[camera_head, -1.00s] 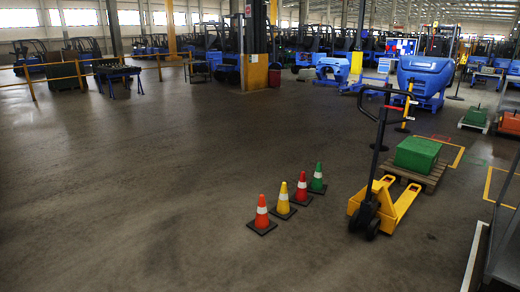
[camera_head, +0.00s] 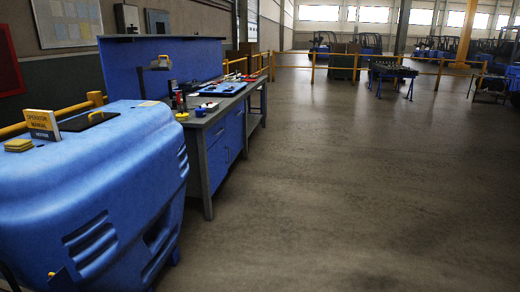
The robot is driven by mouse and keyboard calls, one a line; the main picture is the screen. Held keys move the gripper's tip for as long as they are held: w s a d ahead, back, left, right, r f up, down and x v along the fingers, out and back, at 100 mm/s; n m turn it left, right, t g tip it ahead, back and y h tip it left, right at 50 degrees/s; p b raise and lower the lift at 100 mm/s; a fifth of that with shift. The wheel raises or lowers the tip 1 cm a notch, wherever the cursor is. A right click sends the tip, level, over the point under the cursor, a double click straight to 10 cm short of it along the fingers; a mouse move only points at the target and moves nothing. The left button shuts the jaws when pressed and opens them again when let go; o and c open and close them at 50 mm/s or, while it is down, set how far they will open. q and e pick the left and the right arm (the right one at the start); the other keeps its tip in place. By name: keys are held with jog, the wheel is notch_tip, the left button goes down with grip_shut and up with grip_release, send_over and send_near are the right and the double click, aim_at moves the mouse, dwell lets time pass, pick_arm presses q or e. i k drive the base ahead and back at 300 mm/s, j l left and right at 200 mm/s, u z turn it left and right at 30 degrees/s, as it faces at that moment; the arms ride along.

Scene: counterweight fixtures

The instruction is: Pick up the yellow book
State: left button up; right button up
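A yellow book with a dark lower cover band, marked "Operator Manual" (camera_head: 42,124), stands upright on top of a big blue machine body (camera_head: 110,190) at the left. Neither of my grippers shows in the view, so I cannot see whether they are open or shut.
A small yellow block (camera_head: 19,145) lies left of the book. A workbench (camera_head: 225,140) with tools and a blue back panel (camera_head: 160,65) stands behind the machine. Yellow railings (camera_head: 400,62) cross the back. The floor (camera_head: 350,190) at right is clear.

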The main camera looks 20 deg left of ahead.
aim_at(41, 125)
jog(key=i+u, duration=0.2)
jog(key=i, duration=0.3)
jog(key=i+u, duration=0.2)
jog(key=i, duration=0.3)
jog(key=i+l+u, duration=0.15)
jog(key=i, duration=0.35)
jog(key=i+l+u, duration=0.2)
jog(key=i, duration=0.3)
jog(key=i+j+u, duration=0.1)
jog(key=i+u, duration=0.95)
jog(key=u, duration=0.15)
